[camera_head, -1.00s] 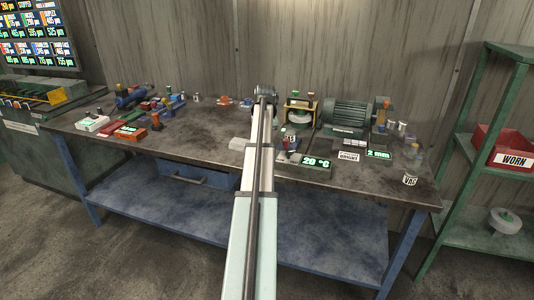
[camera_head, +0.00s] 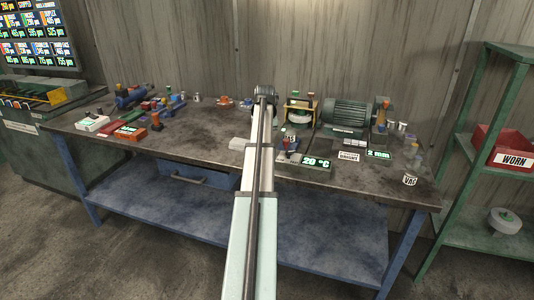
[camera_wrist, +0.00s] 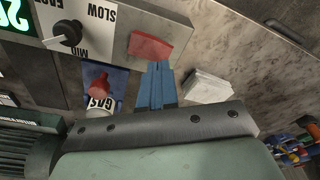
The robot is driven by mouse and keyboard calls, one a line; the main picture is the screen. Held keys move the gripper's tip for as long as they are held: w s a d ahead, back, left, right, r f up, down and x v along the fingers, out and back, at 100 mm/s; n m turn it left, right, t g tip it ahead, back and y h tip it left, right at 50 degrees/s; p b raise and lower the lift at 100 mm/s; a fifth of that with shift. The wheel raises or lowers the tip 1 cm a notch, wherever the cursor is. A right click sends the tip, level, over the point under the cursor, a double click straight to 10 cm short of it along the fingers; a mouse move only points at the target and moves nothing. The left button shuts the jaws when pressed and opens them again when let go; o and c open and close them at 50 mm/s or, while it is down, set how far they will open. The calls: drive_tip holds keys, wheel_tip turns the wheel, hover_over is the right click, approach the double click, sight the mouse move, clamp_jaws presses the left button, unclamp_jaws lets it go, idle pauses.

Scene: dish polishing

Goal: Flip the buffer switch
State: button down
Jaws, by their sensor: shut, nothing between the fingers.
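In the wrist view, a light grey control panel (camera_wrist: 115,22) carries a red switch (camera_wrist: 150,46) and a black dial knob (camera_wrist: 65,33) with the words SLOW and MID beside it. My gripper (camera_wrist: 158,66) shows as two blue fingers, shut together and empty. Their tips are just below the red switch in the picture; I cannot tell whether they touch it. The green buffer motor (camera_head: 347,115) stands at the back right of the bench in the head view. There, my own arm hides the gripper and the switch.
A green-lit display (camera_head: 317,162) is on the bench (camera_head: 205,144), whose left-middle part is clear. Shelving (camera_head: 487,150) stands at the right.

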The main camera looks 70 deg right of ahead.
drive_tip(key=shift+f, duration=1.2)
idle(1.2)
drive_tip(key=shift+r, duration=0.1)
drive_tip(key=shift+r, duration=3.4)
